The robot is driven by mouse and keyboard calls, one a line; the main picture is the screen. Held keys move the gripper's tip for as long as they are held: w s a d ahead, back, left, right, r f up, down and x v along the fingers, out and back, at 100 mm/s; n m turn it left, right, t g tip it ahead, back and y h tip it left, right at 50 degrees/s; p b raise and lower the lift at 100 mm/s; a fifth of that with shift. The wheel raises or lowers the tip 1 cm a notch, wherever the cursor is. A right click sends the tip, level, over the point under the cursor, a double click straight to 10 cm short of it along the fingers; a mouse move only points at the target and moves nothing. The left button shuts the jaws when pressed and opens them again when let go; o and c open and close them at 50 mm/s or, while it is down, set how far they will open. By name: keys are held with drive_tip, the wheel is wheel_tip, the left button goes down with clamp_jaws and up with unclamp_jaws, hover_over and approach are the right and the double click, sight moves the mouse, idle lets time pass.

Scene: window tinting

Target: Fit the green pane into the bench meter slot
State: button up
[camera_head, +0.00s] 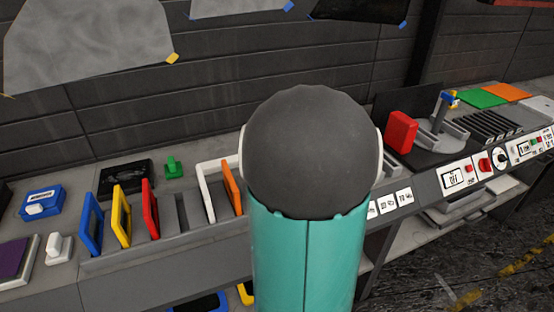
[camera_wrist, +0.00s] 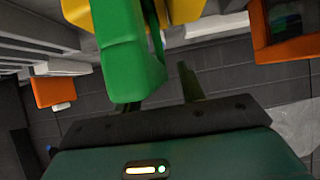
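A bright green part (camera_wrist: 125,55), which I take to be the green pane, fills the upper middle of the wrist view, very close to the camera. My gripper (camera_wrist: 160,95) shows there with one dark finger right of the green part and a visible gap between them. The other finger seems hidden behind the green part, so I cannot tell whether the pane is gripped. In the head view my arm hides my gripper and any green pane. The bench meter slot cannot be made out with certainty.
A bench rack holds blue (camera_head: 91,225), yellow (camera_head: 121,216), red (camera_head: 150,208), white (camera_head: 205,192) and orange (camera_head: 232,188) panes, with a gap between red and white. A red block (camera_head: 401,132) and a control panel (camera_head: 458,178) stand on the right.

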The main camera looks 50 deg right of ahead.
drive_tip(key=v, duration=1.3)
drive_tip(key=shift+s+a+r, duration=0.2)
drive_tip(key=shift+s, duration=0.1)
